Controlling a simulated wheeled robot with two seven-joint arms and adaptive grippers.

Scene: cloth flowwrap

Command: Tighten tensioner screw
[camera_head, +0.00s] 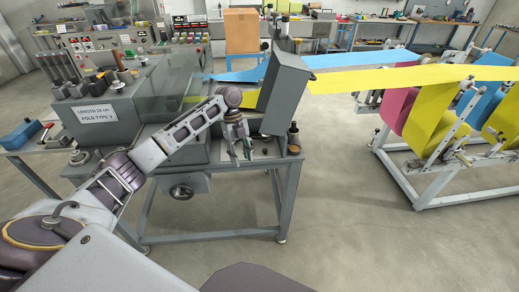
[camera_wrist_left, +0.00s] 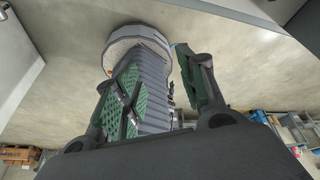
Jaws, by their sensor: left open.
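My left gripper (camera_head: 242,156) hangs over the right end of the machine's grey table, fingers down. It is open. In the left wrist view its two green-padded fingers stand apart (camera_wrist_left: 158,68). A grey ribbed cylinder with a wide pale round end (camera_wrist_left: 148,80) shows there, partly hidden by the left finger. It looks like a knurled screw knob, but I cannot tell for sure that it is the tensioner screw. I cannot tell whether it lies between the fingers or beyond them. In the head view I cannot make this knob out by the gripper. My right gripper is not in view.
A tilted grey box (camera_head: 284,95) stands close behind the left gripper. A dark bottle-like cylinder (camera_head: 293,140) stands to its right. A handwheel (camera_head: 181,192) sits under the table edge. Blue and yellow webs run right to a roll stand (camera_head: 436,197). The floor in front is clear.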

